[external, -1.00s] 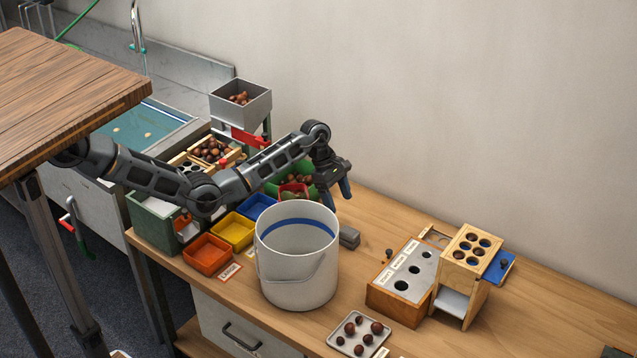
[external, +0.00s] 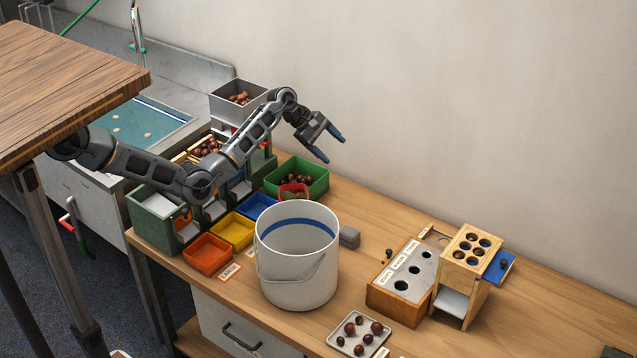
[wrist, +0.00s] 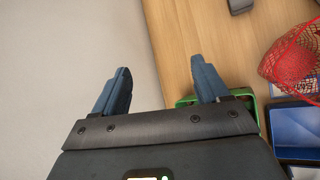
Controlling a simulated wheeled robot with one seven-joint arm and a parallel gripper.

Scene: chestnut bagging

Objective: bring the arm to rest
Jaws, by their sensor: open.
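My gripper (external: 328,143) is open and empty, raised in the air above the far side of the bench near the wall. In the wrist view its two blue fingertips (wrist: 160,80) stand wide apart with nothing between them. My arm reaches in from the left over the row of bins. Below the gripper, a green bin (external: 318,178) holds brown chestnuts. A red net bag (external: 293,191) sits by the front of that bin, and it also shows in the wrist view (wrist: 294,62).
A white bucket (external: 297,283) stands in front of the bins. Yellow (external: 233,231) and orange (external: 208,254) bins are at left. A grey hopper (external: 238,103) with chestnuts stands close behind my arm. A wooden sizing box (external: 400,300) is at right. Bench beside the wall is clear.

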